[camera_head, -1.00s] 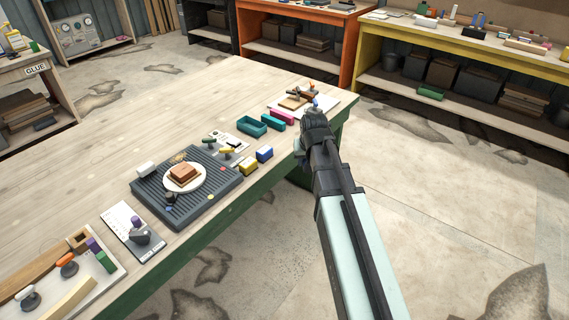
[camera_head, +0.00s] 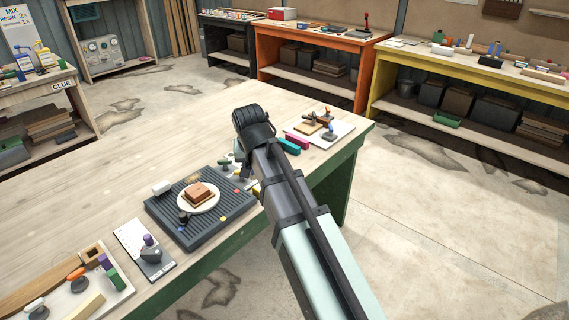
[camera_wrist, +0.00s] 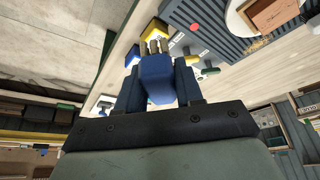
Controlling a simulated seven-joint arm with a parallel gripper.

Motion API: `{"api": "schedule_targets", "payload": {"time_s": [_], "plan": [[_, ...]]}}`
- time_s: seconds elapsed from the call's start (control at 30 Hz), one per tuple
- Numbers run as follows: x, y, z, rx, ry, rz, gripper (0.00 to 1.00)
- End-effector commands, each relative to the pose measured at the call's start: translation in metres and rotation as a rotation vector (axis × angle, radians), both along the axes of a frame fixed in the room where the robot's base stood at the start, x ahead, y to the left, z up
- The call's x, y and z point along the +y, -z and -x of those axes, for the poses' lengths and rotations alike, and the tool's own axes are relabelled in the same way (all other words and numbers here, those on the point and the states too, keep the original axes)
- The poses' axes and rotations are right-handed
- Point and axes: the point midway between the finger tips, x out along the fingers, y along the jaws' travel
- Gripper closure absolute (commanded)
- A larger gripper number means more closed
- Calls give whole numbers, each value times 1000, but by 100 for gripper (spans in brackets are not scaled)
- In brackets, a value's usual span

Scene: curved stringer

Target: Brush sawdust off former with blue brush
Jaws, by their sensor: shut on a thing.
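My gripper (camera_wrist: 158,72) is shut on the blue brush (camera_wrist: 157,85), whose tan bristle tufts point away from the wrist. In the head view the gripper's dark body (camera_head: 255,125) is above the right side of the bench, and the brush is hidden there. I cannot be sure which thing is the former. A brown block (camera_head: 199,192) sits on a white round plate (camera_head: 188,208) on a dark ribbed mat (camera_head: 215,232), left of the gripper. The block also shows in the wrist view (camera_wrist: 272,14).
Yellow (camera_wrist: 151,30) and blue (camera_wrist: 132,56) blocks lie near the brush in the wrist view. A white board with tools (camera_head: 340,133) is at the bench's far right. A card with a grey tool (camera_head: 150,256) and a tray (camera_head: 75,298) are at lower left. The bench's back left is clear.

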Motion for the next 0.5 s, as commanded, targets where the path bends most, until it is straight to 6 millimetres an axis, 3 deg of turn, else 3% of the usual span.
{"api": "schedule_targets", "payload": {"time_s": [0.03,0.5], "plan": [[18,0,3,0,-27,0,92],[164,9,48,0,-256,0,92]]}}
